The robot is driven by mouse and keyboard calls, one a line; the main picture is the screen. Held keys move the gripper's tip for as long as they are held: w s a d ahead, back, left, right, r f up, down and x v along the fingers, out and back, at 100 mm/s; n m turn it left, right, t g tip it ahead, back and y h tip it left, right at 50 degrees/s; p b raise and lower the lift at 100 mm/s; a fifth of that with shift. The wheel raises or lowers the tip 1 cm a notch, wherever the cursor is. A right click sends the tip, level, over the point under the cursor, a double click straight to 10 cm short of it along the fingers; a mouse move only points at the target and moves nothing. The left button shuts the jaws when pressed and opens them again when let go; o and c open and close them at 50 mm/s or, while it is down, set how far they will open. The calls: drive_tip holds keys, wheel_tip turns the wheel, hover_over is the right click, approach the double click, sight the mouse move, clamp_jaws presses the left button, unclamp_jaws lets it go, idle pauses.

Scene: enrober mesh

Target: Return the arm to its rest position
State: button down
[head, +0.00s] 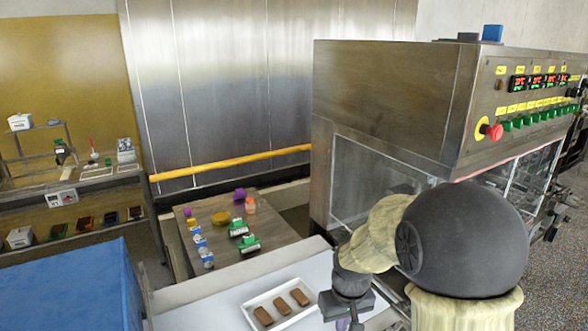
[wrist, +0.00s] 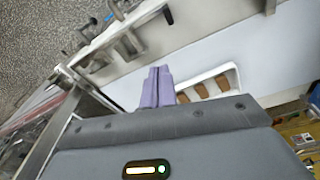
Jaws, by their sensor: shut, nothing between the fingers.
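My gripper (head: 343,323) is at the bottom of the head view, just right of a white tray with brown bars, and is mostly hidden by my own wrist and arm. In the wrist view my gripper's two purple fingers (wrist: 155,88) lie side by side, shut, with nothing held. The white tray (head: 247,305) holds three brown bars (head: 282,305) and rests on a pale surface. The tray (wrist: 234,70) also shows beyond the fingers in the wrist view. My arm is bent in front of the steel machine, not folded away from the work area.
The steel machine (head: 385,95) with a red stop button (head: 492,131) stands right, behind my arm. A small table (head: 205,223) with coloured items is behind the tray. A blue block-like surface (head: 70,285) is at lower left. Shelves (head: 100,195) stand far left.

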drive_tip(key=s+d+r+m+t, duration=0.1)
drive_tip(key=s+d+m, duration=0.2)
drive_tip(key=s, duration=0.8)
drive_tip(key=shift+s+d+r, duration=0.15)
drive_tip(key=shift+s+d, duration=0.1)
drive_tip(key=shift+d, duration=0.45)
drive_tip(key=shift+a, duration=0.1)
